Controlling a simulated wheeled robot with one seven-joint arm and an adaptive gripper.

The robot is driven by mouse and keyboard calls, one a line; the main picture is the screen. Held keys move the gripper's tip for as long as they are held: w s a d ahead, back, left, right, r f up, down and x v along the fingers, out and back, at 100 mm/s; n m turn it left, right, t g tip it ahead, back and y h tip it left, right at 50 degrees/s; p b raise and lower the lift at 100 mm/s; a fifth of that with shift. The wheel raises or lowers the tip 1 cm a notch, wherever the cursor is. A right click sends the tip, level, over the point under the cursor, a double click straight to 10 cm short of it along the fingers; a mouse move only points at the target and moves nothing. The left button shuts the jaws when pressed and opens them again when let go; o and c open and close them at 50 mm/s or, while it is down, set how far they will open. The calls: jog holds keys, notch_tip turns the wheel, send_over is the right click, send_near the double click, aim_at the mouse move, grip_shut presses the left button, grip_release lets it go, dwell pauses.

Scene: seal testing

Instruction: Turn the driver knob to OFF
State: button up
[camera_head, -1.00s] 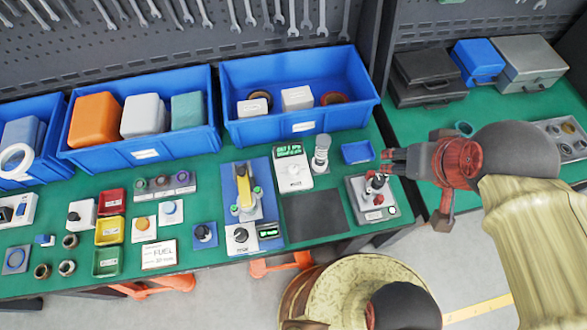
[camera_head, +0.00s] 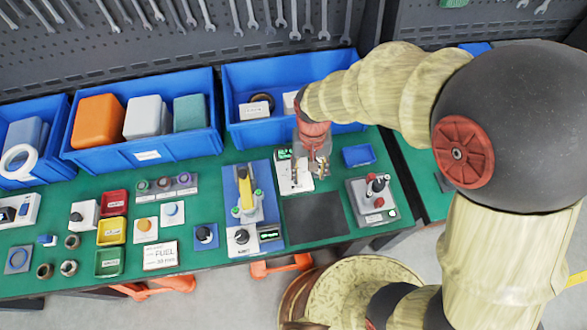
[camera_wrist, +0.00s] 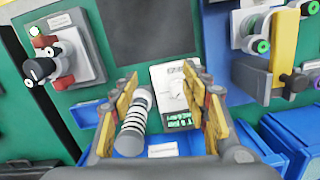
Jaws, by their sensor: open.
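My gripper (camera_head: 308,172) is open and empty, pointing down above a white box (camera_head: 287,180) with a green display. In the wrist view the white box (camera_wrist: 156,76) lies between and beyond the open fingers (camera_wrist: 162,80), with a pale round knob (camera_wrist: 178,89) on its face. Its printed label is too small to read. A ribbed metal cylinder (camera_wrist: 133,122) shows close beside the left finger. Another unit with a black knob (camera_head: 241,237) and a green display (camera_head: 269,232) stands at the front of the blue plate. I cannot tell which knob is the driver knob.
Blue bins (camera_head: 230,122) line the back of the green table. A dark flat mat (camera_head: 315,219) is bare.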

jog(key=w+a+f+m, duration=0.1)
jog(key=w, duration=0.1)
jog(key=w+a+f+m, duration=0.1)
jog(key=w+a+m+t, duration=0.1)
jog(key=w+a, duration=0.1)
jog(key=shift+w+f+y, duration=0.3)
jog(key=shift+w+f, duration=0.05)
jog(key=shift+f, duration=0.05)
jog(key=shift+m, duration=0.4)
jog(key=shift+w+a+f+b, duration=0.15)
jog(key=shift+f+b, duration=0.3)
jog(key=shift+f, duration=1.45)
jog(key=shift+a+f+b, duration=0.1)
jog(key=shift+f+b, duration=0.35)
jog(key=shift+f, duration=1.45)
jog(key=shift+c, duration=0.3)
jog(key=c, duration=1.1)
